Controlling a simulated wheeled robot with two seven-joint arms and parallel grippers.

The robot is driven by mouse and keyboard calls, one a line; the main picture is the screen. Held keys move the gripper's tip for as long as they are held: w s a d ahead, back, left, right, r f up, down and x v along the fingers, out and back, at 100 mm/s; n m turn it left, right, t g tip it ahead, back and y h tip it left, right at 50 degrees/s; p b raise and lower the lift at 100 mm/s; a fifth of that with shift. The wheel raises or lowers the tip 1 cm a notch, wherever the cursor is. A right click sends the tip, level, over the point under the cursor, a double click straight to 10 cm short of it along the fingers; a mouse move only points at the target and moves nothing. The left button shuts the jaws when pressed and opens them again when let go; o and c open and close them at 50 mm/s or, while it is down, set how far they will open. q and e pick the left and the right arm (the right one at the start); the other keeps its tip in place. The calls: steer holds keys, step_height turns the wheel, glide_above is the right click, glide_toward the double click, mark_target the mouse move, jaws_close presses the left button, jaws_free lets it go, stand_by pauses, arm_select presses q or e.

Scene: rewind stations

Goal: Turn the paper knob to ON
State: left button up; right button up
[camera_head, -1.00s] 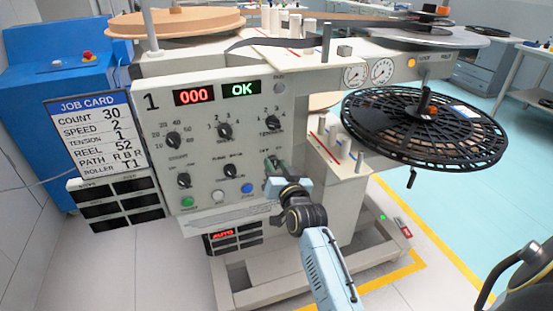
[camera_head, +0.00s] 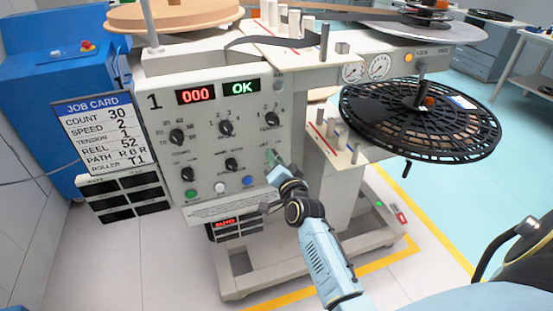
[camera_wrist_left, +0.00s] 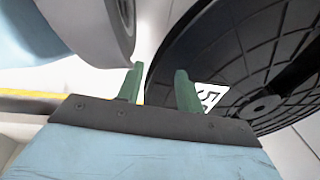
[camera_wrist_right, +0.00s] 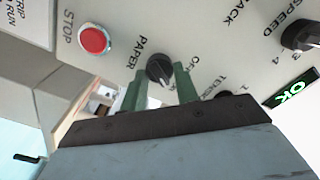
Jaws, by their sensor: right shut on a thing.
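The paper knob (camera_wrist_right: 160,68) is a small dark round knob on the pale panel, beside the PAPER lettering in the right wrist view. My right gripper (camera_wrist_right: 158,82) has its green fingers on either side of the knob and is shut on it. In the head view my right gripper (camera_head: 270,157) is at the panel's lower right and hides the knob. I cannot tell which way the knob points. In the left wrist view my left gripper (camera_wrist_left: 158,85) has its green fingers apart with nothing between them.
A red stop button (camera_wrist_right: 94,39) is beside the paper knob. Other dark knobs, such as one (camera_head: 232,165) to its left, and a blue button (camera_head: 247,181) are close. A black reel (camera_head: 420,122) stands out on the right. A job card (camera_head: 97,130) hangs at left.

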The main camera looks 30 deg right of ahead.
stand_by(0.3)
steer(key=o, duration=1)
arm_select(q)
steer(key=s+p, duration=0.2)
steer(key=s, duration=0.4)
steer(key=shift+s+a+f, duration=0.2)
steer(key=shift+a+f, duration=0.05)
steer(key=shift+a, duration=0.15)
arm_select(e)
steer(key=shift+v, duration=6.7)
